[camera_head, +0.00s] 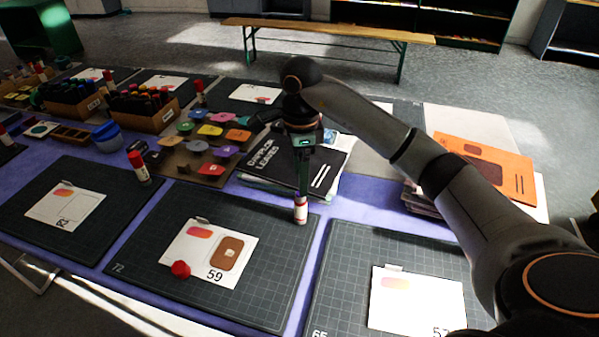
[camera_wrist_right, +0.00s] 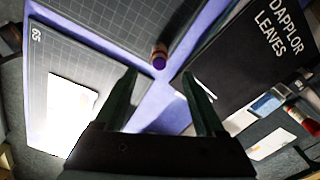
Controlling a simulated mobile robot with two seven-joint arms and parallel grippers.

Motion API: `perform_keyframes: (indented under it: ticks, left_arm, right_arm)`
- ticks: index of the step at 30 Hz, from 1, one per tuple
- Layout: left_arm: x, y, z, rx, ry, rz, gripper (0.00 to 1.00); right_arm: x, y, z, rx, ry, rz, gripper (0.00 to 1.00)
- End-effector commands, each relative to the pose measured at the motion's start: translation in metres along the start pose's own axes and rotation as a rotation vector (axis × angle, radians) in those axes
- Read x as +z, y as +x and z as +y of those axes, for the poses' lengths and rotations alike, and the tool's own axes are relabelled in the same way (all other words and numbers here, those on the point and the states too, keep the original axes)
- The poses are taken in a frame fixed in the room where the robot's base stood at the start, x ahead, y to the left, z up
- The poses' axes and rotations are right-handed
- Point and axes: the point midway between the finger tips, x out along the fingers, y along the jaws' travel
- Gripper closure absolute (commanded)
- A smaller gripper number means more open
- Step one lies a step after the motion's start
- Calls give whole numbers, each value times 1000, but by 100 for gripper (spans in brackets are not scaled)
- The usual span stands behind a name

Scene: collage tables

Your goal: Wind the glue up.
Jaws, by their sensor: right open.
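An uncapped glue stick (camera_head: 300,209), white with red bands and a purple glue end, stands upright at the right edge of the cutting mat with card 59. In the right wrist view the glue stick (camera_wrist_right: 159,54) shows just past the fingertips, its purple end toward the camera. A red cap (camera_head: 180,269) lies on the front of card 59 (camera_head: 212,253). My right gripper (camera_head: 303,188) points down above the glue stick; its open fingers (camera_wrist_right: 160,74) show apart and empty in the wrist view. Whether they overlap the stick's top is unclear. My left gripper is out of view.
A black "Dapplor Leaves" book (camera_head: 290,165) lies behind the glue stick. A tray of coloured punches (camera_head: 205,145) and wooden marker boxes (camera_head: 145,109) stand at back left. The right cutting mat (camera_head: 345,262) has clear room.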

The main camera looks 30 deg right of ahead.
Motion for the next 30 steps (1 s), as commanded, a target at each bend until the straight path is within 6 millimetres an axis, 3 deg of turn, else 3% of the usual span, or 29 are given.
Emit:
perform_keyframes:
  ticks: [18,30]
  left_arm:
    - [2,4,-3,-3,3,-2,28]
    - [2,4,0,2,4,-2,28]
  right_arm:
    - [2,105,2,6,0,-3,28]
    - [2,121,1,2,-1,-5,28]
